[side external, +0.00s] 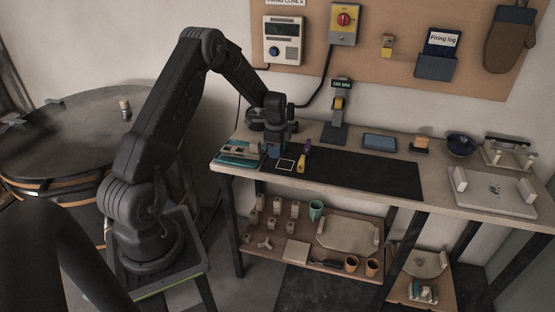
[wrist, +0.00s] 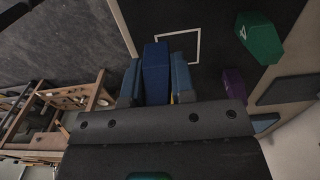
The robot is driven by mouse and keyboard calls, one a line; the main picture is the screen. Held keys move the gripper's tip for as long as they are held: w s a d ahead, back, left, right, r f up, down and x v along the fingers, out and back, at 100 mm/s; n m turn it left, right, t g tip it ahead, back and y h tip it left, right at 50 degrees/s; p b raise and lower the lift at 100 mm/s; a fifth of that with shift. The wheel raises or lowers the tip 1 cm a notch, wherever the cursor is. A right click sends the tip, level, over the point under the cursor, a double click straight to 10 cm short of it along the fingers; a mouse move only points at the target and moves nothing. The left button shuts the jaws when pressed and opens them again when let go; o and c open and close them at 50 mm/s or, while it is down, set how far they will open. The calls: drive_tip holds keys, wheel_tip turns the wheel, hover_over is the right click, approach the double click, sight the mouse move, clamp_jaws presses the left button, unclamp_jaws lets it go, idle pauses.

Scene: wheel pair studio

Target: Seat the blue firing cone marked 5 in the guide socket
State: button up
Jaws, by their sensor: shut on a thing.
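A blue firing cone (wrist: 156,72) stands out between the two blue-grey fingers of my gripper (wrist: 157,84) in the wrist view. My gripper is shut on it, and no number can be read on its visible face. In the side view my gripper (side external: 275,145) is over the left part of the workbench, near the white square outline (side external: 285,165) on the dark mat. This outline also shows beyond the cone in the wrist view (wrist: 198,48). I cannot tell the cone's height above the mat. I cannot clearly make out the guide socket in either view.
A yellow cone (side external: 301,167) and a purple cone (side external: 308,148) stand close to the right. A green cone (wrist: 258,38) shows in the wrist view. A stand with a green display (side external: 340,105) is behind. The dark mat (side external: 375,175) is clear farther right.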

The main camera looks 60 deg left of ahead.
sight(278, 167)
drive_tip(key=shift+w+d+f, duration=0.15)
drive_tip(key=shift+w+f, duration=0.05)
drive_tip(key=shift+f, duration=1.7)
drive_tip(key=shift+f, duration=0.15)
drive_tip(key=o, duration=0.9)
